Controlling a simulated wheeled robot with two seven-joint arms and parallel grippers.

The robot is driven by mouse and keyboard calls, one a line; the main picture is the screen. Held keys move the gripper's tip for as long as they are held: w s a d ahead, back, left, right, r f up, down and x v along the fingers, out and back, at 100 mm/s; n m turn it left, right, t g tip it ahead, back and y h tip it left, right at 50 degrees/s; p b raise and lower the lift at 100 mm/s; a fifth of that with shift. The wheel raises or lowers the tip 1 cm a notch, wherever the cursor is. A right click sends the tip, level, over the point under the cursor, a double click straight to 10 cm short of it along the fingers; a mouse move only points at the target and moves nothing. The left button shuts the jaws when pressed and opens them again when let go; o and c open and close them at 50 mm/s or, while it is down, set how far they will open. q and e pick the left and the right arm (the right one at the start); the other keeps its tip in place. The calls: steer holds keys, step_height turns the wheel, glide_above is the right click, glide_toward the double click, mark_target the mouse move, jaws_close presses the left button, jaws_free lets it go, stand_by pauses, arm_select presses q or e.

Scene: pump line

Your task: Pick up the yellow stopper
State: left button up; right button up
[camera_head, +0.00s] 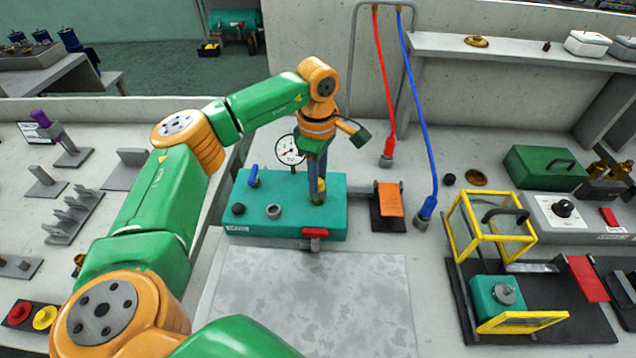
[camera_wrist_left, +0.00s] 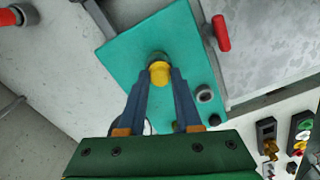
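The yellow stopper (camera_wrist_left: 159,73) sits at a dark round port on the teal pump block (camera_head: 240,207), which also shows in the left wrist view (camera_wrist_left: 125,58). My left gripper (camera_head: 318,196) points down over the block. In the left wrist view its two blue-grey fingers (camera_wrist_left: 161,76) lie on either side of the stopper, with no clear gap. It looks shut on the stopper. In the head view a finger hides part of the stopper. I cannot see whether the stopper is lifted from the port. My right gripper is in neither view.
The block carries a blue lever (camera_head: 253,177), a gauge (camera_head: 290,150), a grey ring (camera_head: 274,211) and a red handle (camera_head: 315,233). Red (camera_head: 388,150) and blue (camera_head: 427,205) hoses hang to the right. A yellow frame (camera_head: 450,222) stands further right. The mottled grey plate (camera_head: 310,300) in front is clear.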

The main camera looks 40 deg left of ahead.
arm_select(q)
jaws_close()
